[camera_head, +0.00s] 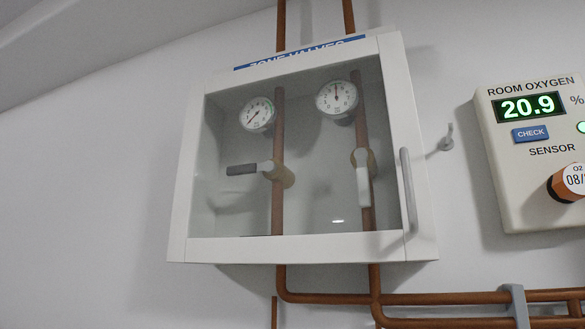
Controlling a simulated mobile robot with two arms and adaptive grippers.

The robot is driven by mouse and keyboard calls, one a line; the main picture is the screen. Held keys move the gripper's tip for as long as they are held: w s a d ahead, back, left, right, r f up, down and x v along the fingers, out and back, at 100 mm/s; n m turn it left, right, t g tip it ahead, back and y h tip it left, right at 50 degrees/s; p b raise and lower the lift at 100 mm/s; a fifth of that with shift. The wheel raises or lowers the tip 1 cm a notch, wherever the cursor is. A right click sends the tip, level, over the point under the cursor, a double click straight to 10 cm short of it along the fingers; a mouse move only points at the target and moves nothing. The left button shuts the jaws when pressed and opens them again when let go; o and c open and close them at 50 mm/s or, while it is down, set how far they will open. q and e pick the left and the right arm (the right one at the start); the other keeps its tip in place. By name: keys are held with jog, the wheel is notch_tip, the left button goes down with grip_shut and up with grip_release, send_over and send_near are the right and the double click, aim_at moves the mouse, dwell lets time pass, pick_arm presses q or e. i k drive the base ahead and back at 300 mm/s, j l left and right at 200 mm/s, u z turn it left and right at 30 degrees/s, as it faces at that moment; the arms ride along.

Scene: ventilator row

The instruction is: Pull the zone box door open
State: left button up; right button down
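The zone box (415,150) is a white wall cabinet with a blue "ZONE VALVES" label (300,53) along its top. Its glazed, white-framed door (300,247) looks shut. A grey vertical bar handle (408,190) sits on the door's right side. Behind the glass are two round gauges, the left one (257,114) and the right one (336,98). Below them, the left valve lever (243,169) lies sideways and the right valve lever (363,186) points down. Neither of my grippers shows in the head view.
A room oxygen monitor (505,180) reading 20.9 is on the wall to the right. A small grey hook (447,138) sticks out between it and the box. Copper pipes (430,299) run below the box. The wall at left is bare.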

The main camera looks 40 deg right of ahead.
aim_at(418, 240)
jog(key=z, duration=1.05)
